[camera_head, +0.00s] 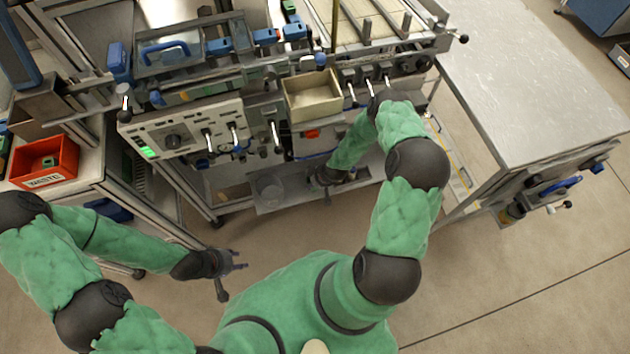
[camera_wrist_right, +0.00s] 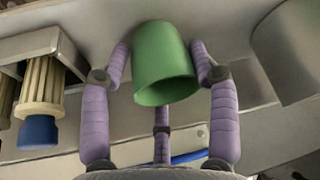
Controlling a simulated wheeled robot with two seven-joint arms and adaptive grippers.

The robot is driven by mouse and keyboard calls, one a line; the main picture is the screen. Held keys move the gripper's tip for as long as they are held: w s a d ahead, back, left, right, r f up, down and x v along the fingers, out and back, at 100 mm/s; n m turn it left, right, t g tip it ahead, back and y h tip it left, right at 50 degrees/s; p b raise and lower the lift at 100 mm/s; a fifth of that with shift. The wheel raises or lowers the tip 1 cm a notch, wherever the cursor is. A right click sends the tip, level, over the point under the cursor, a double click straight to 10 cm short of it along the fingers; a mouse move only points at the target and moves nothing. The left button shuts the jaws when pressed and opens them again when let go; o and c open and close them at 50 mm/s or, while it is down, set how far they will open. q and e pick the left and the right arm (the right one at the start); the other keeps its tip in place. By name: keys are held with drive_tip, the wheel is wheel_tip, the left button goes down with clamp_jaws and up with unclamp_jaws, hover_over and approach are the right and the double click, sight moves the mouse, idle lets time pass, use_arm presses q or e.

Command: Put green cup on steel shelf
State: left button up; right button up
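The green cup (camera_wrist_right: 165,60) is in the right wrist view, between the purple fingers of my right gripper (camera_wrist_right: 161,50), with its open rim facing the camera. The fingers are closed in around its sides, and the third finger is partly hidden behind it. In the head view, my right gripper (camera_head: 326,178) is low at the steel shelf (camera_head: 295,200) under the bench; I cannot make out the cup there. The grey steel surface (camera_wrist_right: 225,22) shows behind the cup; whether the cup touches it is unclear. My left gripper (camera_head: 236,261) is open and empty over the floor.
Bench knobs and a cream bin (camera_head: 313,96) overhang the shelf. A red waste bin (camera_head: 44,160) is at the left. A bare steel table (camera_head: 535,85) is at the right.

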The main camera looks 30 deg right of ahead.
drive_tip(key=o, duration=0.3)
drive_tip(key=shift+o, duration=0.2)
drive_tip(key=shift+r, duration=0.2)
drive_tip(key=p+v, duration=0.5)
drive_tip(key=v, duration=0.7)
